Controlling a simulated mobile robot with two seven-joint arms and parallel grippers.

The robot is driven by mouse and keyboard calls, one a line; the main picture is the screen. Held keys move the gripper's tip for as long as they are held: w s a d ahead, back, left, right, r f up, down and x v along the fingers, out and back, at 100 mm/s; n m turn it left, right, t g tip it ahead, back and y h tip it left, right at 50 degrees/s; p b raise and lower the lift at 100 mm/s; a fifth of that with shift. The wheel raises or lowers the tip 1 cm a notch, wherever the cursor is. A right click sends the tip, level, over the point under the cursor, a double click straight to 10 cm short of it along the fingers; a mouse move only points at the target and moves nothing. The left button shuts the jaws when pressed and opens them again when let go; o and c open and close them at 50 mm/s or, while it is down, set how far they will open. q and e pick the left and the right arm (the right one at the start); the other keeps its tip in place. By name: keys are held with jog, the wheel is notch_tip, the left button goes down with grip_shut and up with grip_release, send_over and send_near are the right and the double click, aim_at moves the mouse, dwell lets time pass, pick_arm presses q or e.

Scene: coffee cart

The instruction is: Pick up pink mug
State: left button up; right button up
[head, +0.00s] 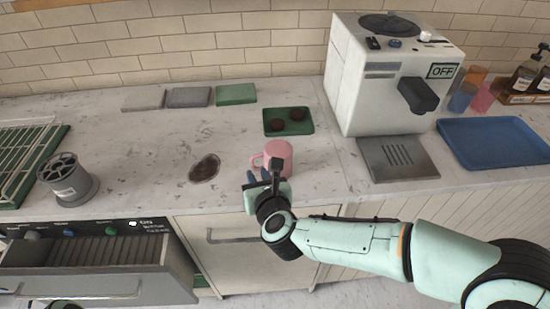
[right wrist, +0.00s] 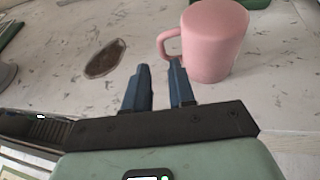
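The pink mug (head: 279,156) stands upright near the front edge of the counter, in the middle of the head view. It also shows at the upper right of the right wrist view (right wrist: 213,42), with its handle on the left side. My right gripper (head: 262,175) is just in front of the mug. In the right wrist view my right gripper (right wrist: 158,72) is open, with a gap between its blue fingers. The right finger overlaps the handle in the picture; I cannot tell if it touches. Nothing is between the fingers. My left gripper is not clearly in view.
A green tray (head: 289,130) with two dark round items lies behind the mug. A white coffee machine (head: 361,80) and a blue tray (head: 496,165) are to the right. A dark stain (head: 204,168) and a grey cylinder (head: 68,180) are left. An open drawer (head: 95,285) juts out lower left.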

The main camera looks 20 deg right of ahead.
aim_at(253, 164)
jog(key=x, duration=0.7)
jog(key=shift+d, duration=0.1)
grip_shut()
